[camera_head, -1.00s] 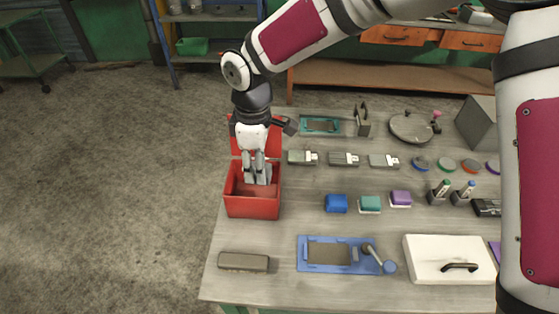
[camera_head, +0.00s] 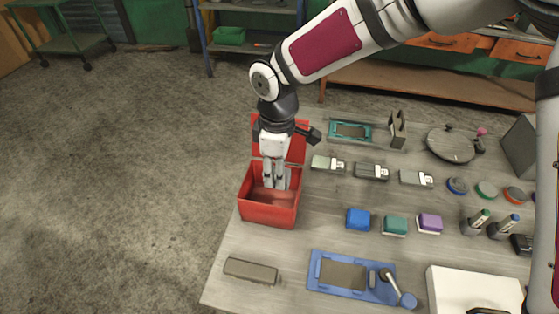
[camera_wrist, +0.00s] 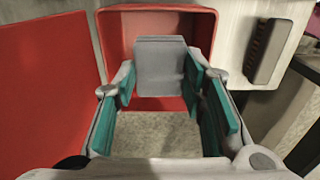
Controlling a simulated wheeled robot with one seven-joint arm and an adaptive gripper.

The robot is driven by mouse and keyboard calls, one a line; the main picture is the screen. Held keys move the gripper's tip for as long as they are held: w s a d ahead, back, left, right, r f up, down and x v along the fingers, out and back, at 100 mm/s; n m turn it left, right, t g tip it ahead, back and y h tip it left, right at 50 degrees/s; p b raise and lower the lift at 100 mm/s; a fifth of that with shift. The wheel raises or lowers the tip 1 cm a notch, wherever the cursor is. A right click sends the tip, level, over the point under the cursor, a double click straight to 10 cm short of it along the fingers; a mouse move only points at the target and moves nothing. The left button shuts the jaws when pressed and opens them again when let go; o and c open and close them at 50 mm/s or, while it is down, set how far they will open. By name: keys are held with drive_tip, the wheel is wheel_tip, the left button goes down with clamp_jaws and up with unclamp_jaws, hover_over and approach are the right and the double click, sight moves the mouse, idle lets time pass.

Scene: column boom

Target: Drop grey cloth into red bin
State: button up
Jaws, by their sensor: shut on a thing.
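The red bin (camera_head: 270,215) stands open on the left edge of the workbench, its red lid raised behind it. My gripper (camera_head: 277,184) points down into the mouth of the bin. In the wrist view my gripper (camera_wrist: 160,85) has its teal-padded fingers on either side of the grey cloth (camera_wrist: 162,62), which looks like a flat folded block. The cloth is held inside the bin's red walls (camera_wrist: 118,42). In the head view the cloth is hard to make out between the fingers. Whether it touches the bin floor cannot be told.
A dark grey block (camera_head: 251,270) and a blue tray (camera_head: 318,270) lie in front of the bin. Several small blocks and a round pan (camera_head: 452,145) are to the right. The raised lid (camera_wrist: 45,90) is close beside the fingers. Open floor lies left of the bench.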

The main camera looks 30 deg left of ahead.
drive_tip(key=shift+f, duration=0.95)
drive_tip(key=o, duration=1.2)
drive_tip(key=shift+r, duration=0.1)
wheel_tip(320, 180, up, 12)
drive_tip(key=shift+f, duration=0.1)
